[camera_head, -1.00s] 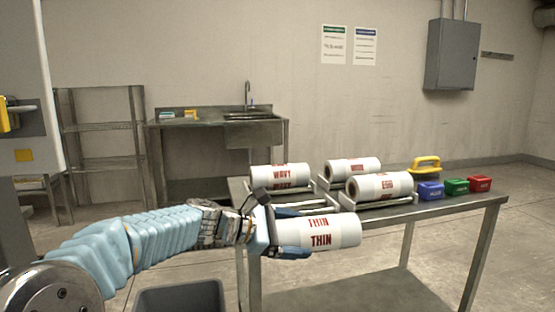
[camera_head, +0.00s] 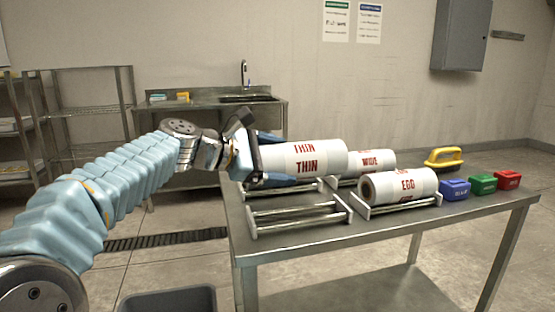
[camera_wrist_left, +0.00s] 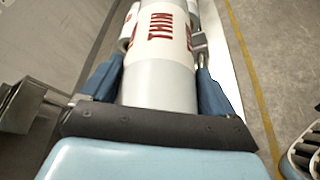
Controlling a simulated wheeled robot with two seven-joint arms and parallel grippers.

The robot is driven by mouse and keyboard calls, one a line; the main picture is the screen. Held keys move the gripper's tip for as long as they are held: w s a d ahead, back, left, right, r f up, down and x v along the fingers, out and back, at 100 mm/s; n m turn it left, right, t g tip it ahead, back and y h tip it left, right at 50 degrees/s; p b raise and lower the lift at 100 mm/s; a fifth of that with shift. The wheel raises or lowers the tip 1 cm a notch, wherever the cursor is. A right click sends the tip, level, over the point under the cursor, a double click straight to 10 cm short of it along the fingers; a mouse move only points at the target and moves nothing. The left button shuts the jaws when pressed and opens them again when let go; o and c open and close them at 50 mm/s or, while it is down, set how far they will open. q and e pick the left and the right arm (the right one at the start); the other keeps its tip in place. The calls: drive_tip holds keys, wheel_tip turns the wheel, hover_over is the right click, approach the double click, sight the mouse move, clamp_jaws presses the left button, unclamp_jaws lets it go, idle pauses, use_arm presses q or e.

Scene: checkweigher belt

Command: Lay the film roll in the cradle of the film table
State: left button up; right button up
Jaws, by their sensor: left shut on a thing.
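A white film roll with red THIN lettering (camera_head: 312,159) lies across the jaws of my left gripper (camera_head: 288,160), which is shut on its left part. The roll is roughly level, in the air above the back-left part of the film table (camera_head: 375,229). In the left wrist view the THIN roll (camera_wrist_left: 160,83) runs away between the two blue fingers. An empty cradle with two metal rails and pale end plates (camera_head: 297,215) stands at the table's front left, below and nearer than the roll. My right gripper is not in view.
The EGG roll (camera_head: 410,185) lies in a cradle right of the empty one, the WIDE roll (camera_head: 378,161) behind it. Another cradle behind is mostly hidden by the held roll.

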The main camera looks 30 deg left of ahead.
use_arm(q)
drive_tip(key=shift+f+b, duration=0.65)
drive_tip(key=shift+f, duration=0.2)
wheel_tip(320, 180, down, 6)
drive_tip(key=b, duration=0.5)
drive_tip(key=shift+f+b, duration=0.55)
drive_tip(key=o, duration=1.4)
drive_tip(key=shift+f, duration=0.1)
drive_tip(key=shift+f, duration=0.1)
drive_tip(key=shift+s, duration=0.1)
